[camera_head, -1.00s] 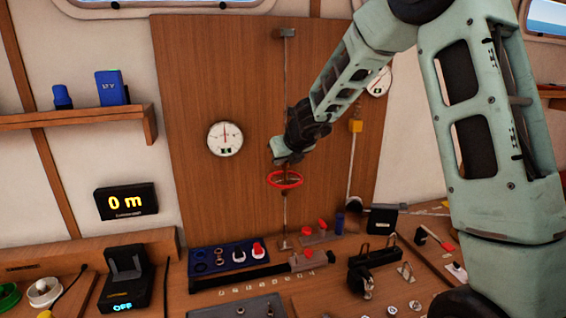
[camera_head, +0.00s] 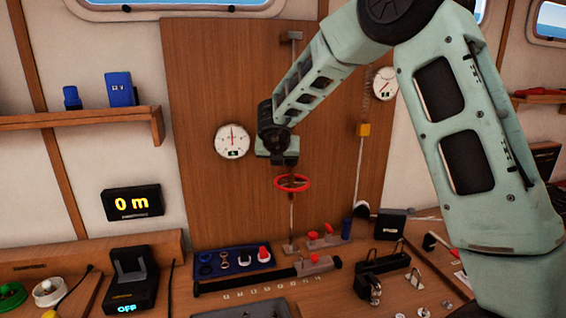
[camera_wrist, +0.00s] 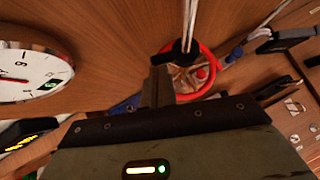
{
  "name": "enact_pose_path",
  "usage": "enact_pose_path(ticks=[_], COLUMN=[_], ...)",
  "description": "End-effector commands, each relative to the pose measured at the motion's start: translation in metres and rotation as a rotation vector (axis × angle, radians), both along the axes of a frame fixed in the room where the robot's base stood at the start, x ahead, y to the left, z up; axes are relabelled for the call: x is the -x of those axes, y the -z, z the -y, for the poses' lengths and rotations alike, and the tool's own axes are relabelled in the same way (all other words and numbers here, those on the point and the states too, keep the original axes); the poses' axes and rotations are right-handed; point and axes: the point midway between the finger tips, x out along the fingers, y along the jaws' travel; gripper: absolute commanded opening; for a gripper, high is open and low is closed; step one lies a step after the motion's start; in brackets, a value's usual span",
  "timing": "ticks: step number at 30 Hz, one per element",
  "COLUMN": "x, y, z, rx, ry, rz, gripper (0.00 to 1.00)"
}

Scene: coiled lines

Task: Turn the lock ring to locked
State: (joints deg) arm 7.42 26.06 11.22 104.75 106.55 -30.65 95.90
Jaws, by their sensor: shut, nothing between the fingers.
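The lock ring appears to be the red spoked ring (camera_head: 292,189) around a taut vertical line in front of the wooden panel. In the wrist view the red ring (camera_wrist: 211,74) lies just beyond the fingers and to their right, with a pale line and a dark piece at its middle. I cannot read a locked or unlocked mark on it. My gripper (camera_head: 287,162) is just above the ring in the head view and seems apart from it. In the wrist view its fingers (camera_wrist: 161,82) are together and empty, and they hide part of the ring's near left side.
A round gauge (camera_head: 233,141) is on the panel to the left. Another line with a yellow block (camera_head: 363,129) runs to the right. Below are a blue tray (camera_head: 232,262) of small parts and red-topped pieces (camera_head: 322,234). A display (camera_head: 132,202) reads 0 m.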

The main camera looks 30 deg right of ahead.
Motion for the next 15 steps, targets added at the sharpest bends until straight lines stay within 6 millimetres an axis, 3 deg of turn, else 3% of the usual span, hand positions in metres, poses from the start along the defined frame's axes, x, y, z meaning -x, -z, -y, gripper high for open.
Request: enact_pose_path(ticks=[8,15], x=[-0.0134,-0.0119], y=[0.0013,0.0], z=[-0.0018,-0.0003], rx=[0.0,0.001], ry=[0.242,0.238], rz=[0.0,0.0], gripper=[0.0,0.0])
